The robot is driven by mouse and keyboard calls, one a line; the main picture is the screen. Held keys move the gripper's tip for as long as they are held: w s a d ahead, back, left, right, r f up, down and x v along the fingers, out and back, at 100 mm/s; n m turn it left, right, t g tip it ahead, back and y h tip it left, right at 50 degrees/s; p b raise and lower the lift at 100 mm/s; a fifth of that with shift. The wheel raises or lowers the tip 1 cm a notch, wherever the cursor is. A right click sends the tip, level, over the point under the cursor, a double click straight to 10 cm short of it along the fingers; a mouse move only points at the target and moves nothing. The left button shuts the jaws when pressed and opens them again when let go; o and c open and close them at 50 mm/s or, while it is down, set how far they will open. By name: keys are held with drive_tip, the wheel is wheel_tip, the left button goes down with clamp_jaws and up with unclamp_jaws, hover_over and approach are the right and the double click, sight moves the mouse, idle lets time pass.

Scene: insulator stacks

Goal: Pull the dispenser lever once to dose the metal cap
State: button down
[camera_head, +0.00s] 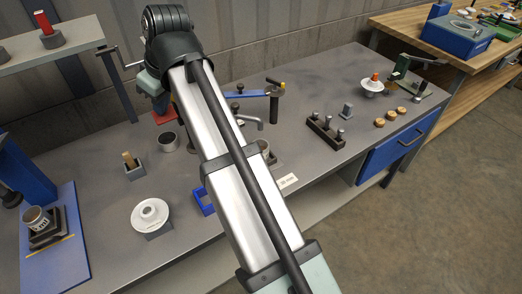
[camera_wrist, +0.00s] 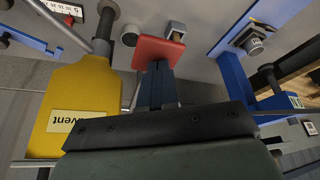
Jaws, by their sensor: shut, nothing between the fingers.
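My gripper (camera_head: 160,103) is at the back of the bench, partly hidden behind my arm. In the wrist view its dark fingers (camera_wrist: 157,80) are together with nothing between them. A red square plate (camera_wrist: 158,52) shows just beyond the fingertips; I cannot tell whether they touch it. A yellow container (camera_wrist: 88,105), its label partly readable as "vent", stands beside the fingers. A grey metal cup (camera_head: 168,143), possibly the cap, sits on the bench and also shows in the wrist view (camera_wrist: 130,36). I cannot identify the dispenser lever with certainty.
A grey block with a wooden piece (camera_head: 133,163), a white disc (camera_head: 150,215) and a blue stand (camera_head: 62,250) are at left. A blue bar (camera_head: 240,94) and dark rack (camera_head: 326,132) lie right of my arm. My arm hides the bench middle.

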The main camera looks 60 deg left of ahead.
drive_tip(key=shift+f, duration=0.8)
idle(0.4)
drive_tip(key=shift+f, duration=0.25)
wheel_tip(320, 180, up, 14)
drive_tip(key=shift+f, duration=0.2)
idle(1.9)
idle(0.8)
